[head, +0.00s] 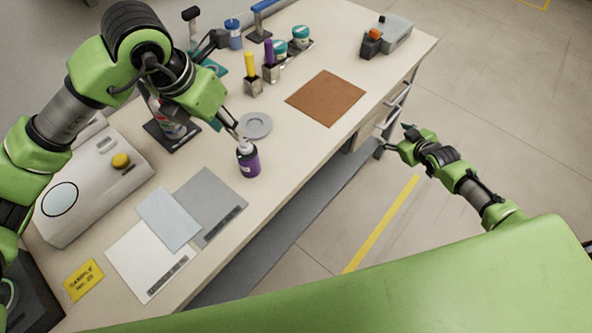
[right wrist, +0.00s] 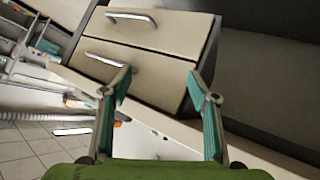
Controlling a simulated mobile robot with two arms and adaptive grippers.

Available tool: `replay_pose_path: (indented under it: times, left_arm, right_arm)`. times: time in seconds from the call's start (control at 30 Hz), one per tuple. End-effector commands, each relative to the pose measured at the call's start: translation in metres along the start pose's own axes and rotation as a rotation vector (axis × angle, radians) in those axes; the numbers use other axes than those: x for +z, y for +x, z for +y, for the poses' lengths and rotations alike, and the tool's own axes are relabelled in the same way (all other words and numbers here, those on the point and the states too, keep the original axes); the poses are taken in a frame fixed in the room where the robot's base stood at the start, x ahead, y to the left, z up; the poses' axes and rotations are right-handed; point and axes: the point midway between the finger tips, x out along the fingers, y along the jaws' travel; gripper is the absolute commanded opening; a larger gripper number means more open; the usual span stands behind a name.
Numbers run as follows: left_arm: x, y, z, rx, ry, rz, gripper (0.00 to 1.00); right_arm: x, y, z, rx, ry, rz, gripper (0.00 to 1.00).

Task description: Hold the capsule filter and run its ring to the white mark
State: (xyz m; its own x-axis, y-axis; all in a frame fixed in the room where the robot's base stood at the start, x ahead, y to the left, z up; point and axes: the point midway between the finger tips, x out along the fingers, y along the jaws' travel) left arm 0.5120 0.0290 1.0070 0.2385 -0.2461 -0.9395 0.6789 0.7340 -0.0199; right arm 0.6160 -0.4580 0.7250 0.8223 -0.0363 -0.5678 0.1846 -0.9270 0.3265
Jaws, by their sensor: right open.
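A purple bottle-like piece (head: 249,163) with a pale top and a label stands upright near the front edge of the bench; it looks like the capsule filter. Its ring and white mark are too small to make out. My left gripper (head: 236,132) points down at its top from behind; whether it touches or grips it, I cannot tell. My right gripper (head: 396,138) is open and empty, off the bench's right side. The right wrist view shows its two fingers (right wrist: 160,85) spread apart, with nothing between them.
A round grey dish (head: 256,125) lies just behind the purple piece. A brown mat (head: 327,98) lies to the right, and grey and white sheets (head: 130,265) to the left. A drawer unit (right wrist: 140,60) faces my right gripper. Several holders stand at the back.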

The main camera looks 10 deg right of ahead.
Motion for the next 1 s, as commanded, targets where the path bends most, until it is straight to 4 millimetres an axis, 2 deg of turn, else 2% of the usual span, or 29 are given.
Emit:
replay_pose_path:
  times: [0.03,0.13,0.2,0.23,0.27,0.3,0.47,0.6,0.7,0.83,1.0]
  left_arm:
    - [0.000,0.000,0.000,0.000,0.000,0.000,0.28]
    - [0.000,0.000,0.000,0.000,0.000,0.000,0.28]
    - [0.000,0.000,0.000,0.000,0.000,0.000,0.28]
    - [0.000,0.000,0.000,0.000,0.000,0.000,0.28]
    - [0.000,0.000,0.000,0.000,0.000,0.000,0.28]
    - [0.000,0.001,0.000,0.000,0.000,0.000,0.28]
    - [0.000,0.000,0.000,0.000,0.000,0.000,0.28]
    - [0.000,0.000,0.000,0.000,0.000,0.000,0.28]
    - [0.000,0.000,0.000,0.000,0.000,0.000,0.28]
    - [0.000,0.000,0.000,0.000,0.000,0.000,0.28]
    - [0.000,0.000,0.000,0.000,0.000,0.000,0.28]
  right_arm:
    - [-0.030,-0.005,0.016,0.006,-0.019,0.040,0.55]
    - [-0.084,-0.017,0.038,0.009,-0.047,0.114,0.55]
    - [-0.123,-0.030,0.046,0.001,-0.073,0.169,0.55]
    - [-0.139,-0.037,0.041,-0.016,-0.088,0.196,0.55]
    - [-0.147,-0.043,0.025,-0.046,-0.098,0.216,0.55]
    - [-0.149,-0.048,-0.004,-0.091,-0.104,0.233,0.55]
    - [-0.155,-0.079,-0.095,-0.243,-0.110,0.296,0.55]
    - [-0.159,-0.117,-0.170,-0.381,-0.097,0.343,0.55]
    - [-0.161,-0.149,-0.217,-0.477,-0.077,0.373,0.55]
    - [-0.163,-0.189,-0.265,-0.585,-0.046,0.403,0.55]
    - [-0.166,-0.227,-0.301,-0.675,-0.011,0.426,0.55]
